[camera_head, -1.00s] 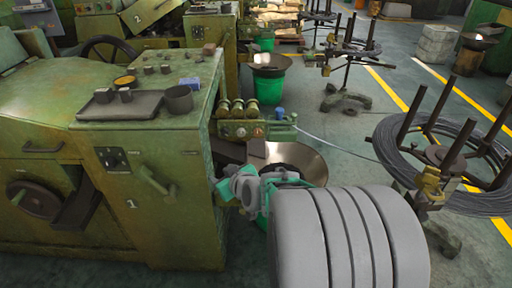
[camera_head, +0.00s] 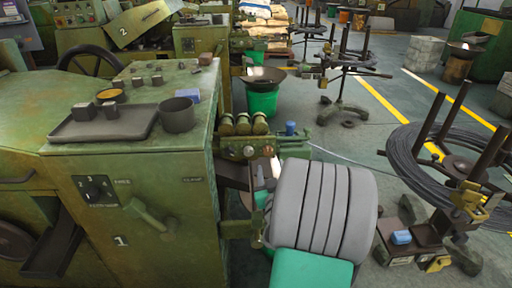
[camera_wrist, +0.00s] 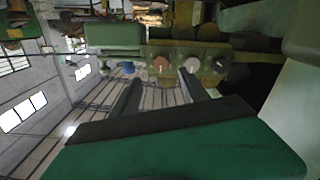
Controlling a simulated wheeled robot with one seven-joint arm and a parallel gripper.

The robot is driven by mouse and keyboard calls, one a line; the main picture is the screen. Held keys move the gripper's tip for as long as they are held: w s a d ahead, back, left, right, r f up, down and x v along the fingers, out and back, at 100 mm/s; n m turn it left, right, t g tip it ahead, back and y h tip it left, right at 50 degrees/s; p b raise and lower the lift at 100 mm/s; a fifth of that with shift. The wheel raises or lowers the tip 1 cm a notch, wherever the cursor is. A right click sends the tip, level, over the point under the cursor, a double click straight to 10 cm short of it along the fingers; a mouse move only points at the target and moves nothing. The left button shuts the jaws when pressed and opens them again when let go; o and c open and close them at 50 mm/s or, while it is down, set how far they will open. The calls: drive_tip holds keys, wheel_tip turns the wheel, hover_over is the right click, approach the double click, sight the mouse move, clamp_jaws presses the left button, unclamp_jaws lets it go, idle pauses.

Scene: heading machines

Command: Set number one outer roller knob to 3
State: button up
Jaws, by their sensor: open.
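Machine number one (camera_head: 150,225) is the green cabinet marked 1. Its roller unit (camera_head: 262,142) juts from the right side, with several rollers on top and two round knobs on its front, an inner one (camera_head: 248,151) and an outer one (camera_head: 268,151). In the wrist view a red-brown knob (camera_wrist: 160,64) and a pale grey knob (camera_wrist: 192,64) show on the unit; their settings are too small to read.
A numbered dial (camera_head: 97,190) and a lever (camera_head: 150,215) are on the cabinet front. A tray (camera_head: 104,126) and a cup (camera_head: 177,114) stand on top. A wire coil stand (camera_head: 455,165) is at right, a green bucket (camera_head: 262,102) behind.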

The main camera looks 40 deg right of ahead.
sight(268, 151)
drive_tip(key=p+x, duration=0.3)
drive_tip(key=x, duration=0.4)
drive_tip(key=shift+w+r, duration=0.15)
drive_tip(key=shift+w, duration=0.05)
drive_tip(key=shift+w+d+p, duration=0.3)
drive_tip(key=shift+w, duration=0.15)
drive_tip(key=shift+c, duration=0.3)
clamp_jaws()
